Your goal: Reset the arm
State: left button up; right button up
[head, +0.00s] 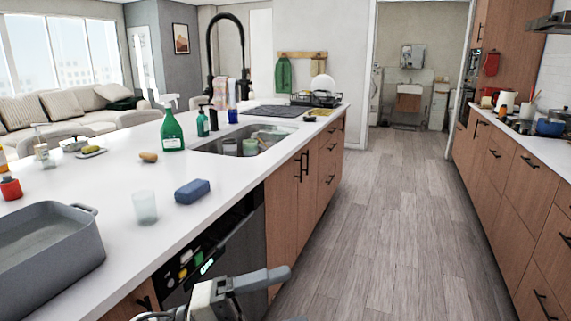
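A grey and white part of my arm, which I take to be my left gripper (240,287), shows at the bottom centre. It is in front of the dishwasher and below the counter edge. Its fingertips cannot be made out clearly, so I cannot tell if it is open or shut. No object shows in it. My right gripper cannot be made out in the head view.
The white island counter (110,190) runs along the left. It bears a grey basin (45,250), a glass (145,207), a blue sponge (192,191) and a green spray bottle (172,131) near the sink (240,141). The wooden floor (390,210) on the right is clear.

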pick_arm(q)
jog(key=w+a+f+n+t+y, duration=0.1)
jog(key=a+f+n+t+y, duration=0.45)
jog(key=n, duration=0.55)
jog(key=a+f+n+t+y, duration=0.2)
jog(key=f+n+t+y, duration=0.35)
jog(key=n+t, duration=0.4)
jog(key=s+a+f+n+g+y, duration=0.3)
jog(key=s+f+n+g, duration=0.1)
jog(key=f, duration=0.4)
jog(key=s+a+f+n+g+y, duration=0.3)
jog(key=s+f+n, duration=0.3)
jog(key=s+f, duration=0.2)
jog(key=shift+s+f+g+y, duration=0.15)
jog(key=shift+f+g+y, duration=0.2)
jog(key=shift+g+y, duration=0.05)
